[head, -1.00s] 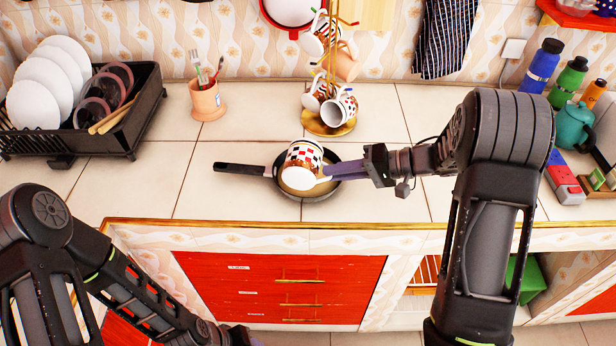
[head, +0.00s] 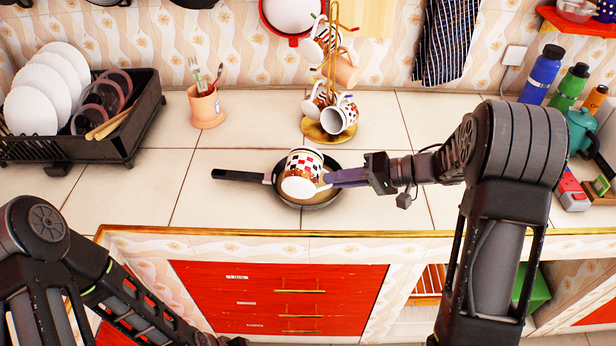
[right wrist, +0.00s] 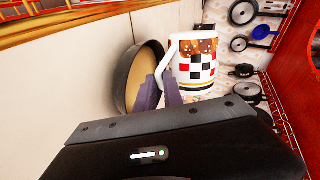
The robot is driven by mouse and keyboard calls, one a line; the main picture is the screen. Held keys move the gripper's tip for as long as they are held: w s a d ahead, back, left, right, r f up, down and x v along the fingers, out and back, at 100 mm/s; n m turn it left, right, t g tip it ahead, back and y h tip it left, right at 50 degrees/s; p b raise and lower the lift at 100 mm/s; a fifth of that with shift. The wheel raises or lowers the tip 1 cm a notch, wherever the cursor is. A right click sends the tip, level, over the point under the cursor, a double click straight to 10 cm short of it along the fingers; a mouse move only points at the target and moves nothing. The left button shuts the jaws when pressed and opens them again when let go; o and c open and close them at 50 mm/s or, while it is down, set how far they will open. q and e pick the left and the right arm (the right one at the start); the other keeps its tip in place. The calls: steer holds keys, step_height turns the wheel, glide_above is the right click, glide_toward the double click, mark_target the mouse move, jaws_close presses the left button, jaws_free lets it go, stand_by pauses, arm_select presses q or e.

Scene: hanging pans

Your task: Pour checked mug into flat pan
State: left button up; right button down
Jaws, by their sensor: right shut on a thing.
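The checked mug (head: 302,172), white with red and black squares and a brown floral band, is tipped over the flat pan. My right gripper (head: 328,178) is shut on its handle from the right. The mug also shows in the right wrist view (right wrist: 196,62), with the purple fingers (right wrist: 160,92) at its white handle. The flat dark pan (head: 322,200) lies on the counter, its handle pointing left; it also shows in the right wrist view (right wrist: 128,75). The mug hides part of the pan, and its contents cannot be made out. My left gripper (head: 232,341) is at the bottom edge, its fingers not clear.
A gold mug tree (head: 322,130) with several mugs stands behind the pan. A terracotta utensil cup (head: 206,107) and a black dish rack (head: 120,145) with plates stand left. Bottles and a teal kettle (head: 582,130) stand right. Counter (head: 130,200) left of the pan is clear.

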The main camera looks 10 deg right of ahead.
mark_target(310, 177)
steer(key=shift+s+a+f+n+t+b, duration=0.45)
steer(key=shift+s+f+n+t+b, duration=0.25)
steer(key=shift+b, duration=2.45)
steer(key=shift+r+n+h+p, duration=0.3)
steer(key=shift+r+n+p, duration=0.1)
steer(key=shift+r+p, duration=0.5)
steer(key=shift+d+r+n+t, duration=0.1)
steer(key=shift+r+n+t, duration=0.1)
steer(key=shift+n+t, duration=0.15)
steer(key=shift+f+n+t+b, duration=0.25)
steer(key=shift+f+b, duration=0.25)
steer(key=shift+r+n+t, duration=0.3)
steer(key=shift+r+n, duration=0.05)
steer(key=shift+n, duration=0.05)
steer(key=s+n+t+b, duration=0.1)
steer(key=n+b, duration=0.1)
steer(key=b, duration=0.2)
steer(key=s+a+n+t+b, duration=0.1)
steer(key=s+n+t+b, duration=0.1)
steer(key=n+b, duration=0.1)
steer(key=s+a+r+n+t+b, duration=0.1)
steer(key=n+b, duration=0.2)
steer(key=b, duration=0.2)
steer(key=shift+s+r, duration=0.1)
steer(key=shift+s, duration=0.1)
